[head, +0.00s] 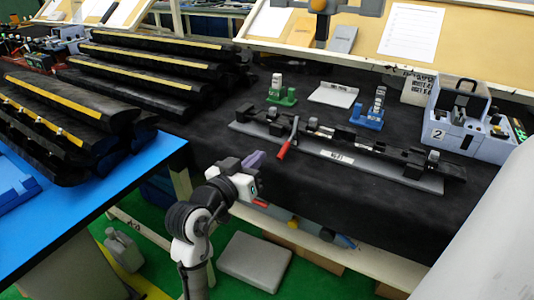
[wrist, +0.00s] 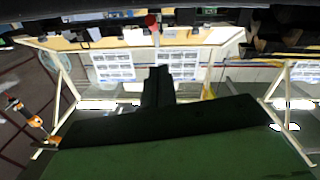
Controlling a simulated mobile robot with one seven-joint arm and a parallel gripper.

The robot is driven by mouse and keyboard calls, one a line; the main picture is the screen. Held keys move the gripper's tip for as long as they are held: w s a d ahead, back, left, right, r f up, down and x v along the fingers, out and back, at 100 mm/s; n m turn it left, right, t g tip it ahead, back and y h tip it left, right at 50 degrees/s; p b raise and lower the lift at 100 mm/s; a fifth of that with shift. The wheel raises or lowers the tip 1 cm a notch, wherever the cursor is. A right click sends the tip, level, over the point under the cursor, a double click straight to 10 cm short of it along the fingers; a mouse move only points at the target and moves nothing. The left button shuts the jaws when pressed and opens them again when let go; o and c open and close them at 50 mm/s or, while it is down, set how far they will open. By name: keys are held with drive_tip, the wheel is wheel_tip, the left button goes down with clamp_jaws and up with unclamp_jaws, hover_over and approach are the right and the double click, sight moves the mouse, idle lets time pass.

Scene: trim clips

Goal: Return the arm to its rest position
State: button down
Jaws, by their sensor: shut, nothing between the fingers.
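My arm rises from the bottom of the head view, in the gap between the blue table and the black-covered workbench. My gripper (head: 257,159) is at the front edge of the workbench, short of the fixture, and holds nothing. In the wrist view the dark fingers (wrist: 158,85) show close together in the middle, with nothing between them.
A fixture (head: 345,158) with a red-handled lever lies on the workbench (head: 330,205). Green and blue clip stands (head: 281,92) (head: 371,112) and a grey bin marked 2 (head: 465,128) stand behind. Black trim parts (head: 150,75) fill the left. A blue table (head: 90,190) is near.

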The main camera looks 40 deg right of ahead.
drive_tip(key=shift+v, duration=1.75)
